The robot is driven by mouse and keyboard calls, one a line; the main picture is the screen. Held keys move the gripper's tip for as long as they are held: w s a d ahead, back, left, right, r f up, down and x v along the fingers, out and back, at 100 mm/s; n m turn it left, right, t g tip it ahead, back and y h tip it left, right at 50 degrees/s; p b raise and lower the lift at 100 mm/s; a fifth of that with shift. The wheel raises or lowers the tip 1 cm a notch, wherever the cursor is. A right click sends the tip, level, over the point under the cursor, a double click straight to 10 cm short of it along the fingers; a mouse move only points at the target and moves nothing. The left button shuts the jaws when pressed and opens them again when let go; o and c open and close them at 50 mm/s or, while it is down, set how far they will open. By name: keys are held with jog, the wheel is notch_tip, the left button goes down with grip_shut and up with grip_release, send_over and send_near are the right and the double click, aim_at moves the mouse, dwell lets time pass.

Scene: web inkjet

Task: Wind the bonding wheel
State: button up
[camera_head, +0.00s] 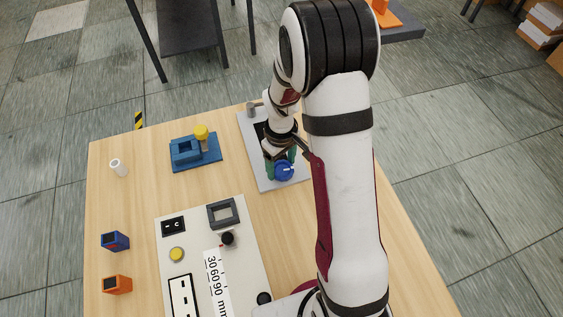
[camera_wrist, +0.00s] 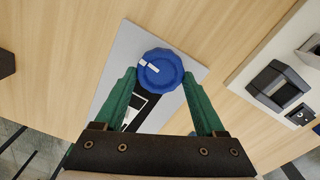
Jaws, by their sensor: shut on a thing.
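The bonding wheel is a blue ridged knob (camera_head: 284,171) with a white mark, near the front end of a light grey plate (camera_head: 248,124) on the table. In the wrist view the wheel (camera_wrist: 161,70) sits between the tips of my green fingers, its white mark pointing to the left and slightly up. My gripper (camera_head: 280,164) is shut on the wheel, one finger on each side (camera_wrist: 160,77). The fingers and wrist hide part of the plate and the black and white strip on it.
A pale panel (camera_head: 185,224) with switches, a dark square frame (camera_head: 222,214) and a black knob (camera_head: 228,238) lies to the front left. A blue fixture (camera_head: 184,164) with a yellow-topped post stands left of the plate. Blue and orange blocks (camera_head: 116,285) sit further left.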

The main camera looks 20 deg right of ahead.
aim_at(281, 168)
jog(key=shift+n, duration=0.5)
jog(key=o, duration=1.3)
jog(key=shift+o, duration=0.2)
notch_tip(281, 168, up, 16)
jog(key=shift+f, duration=0.1)
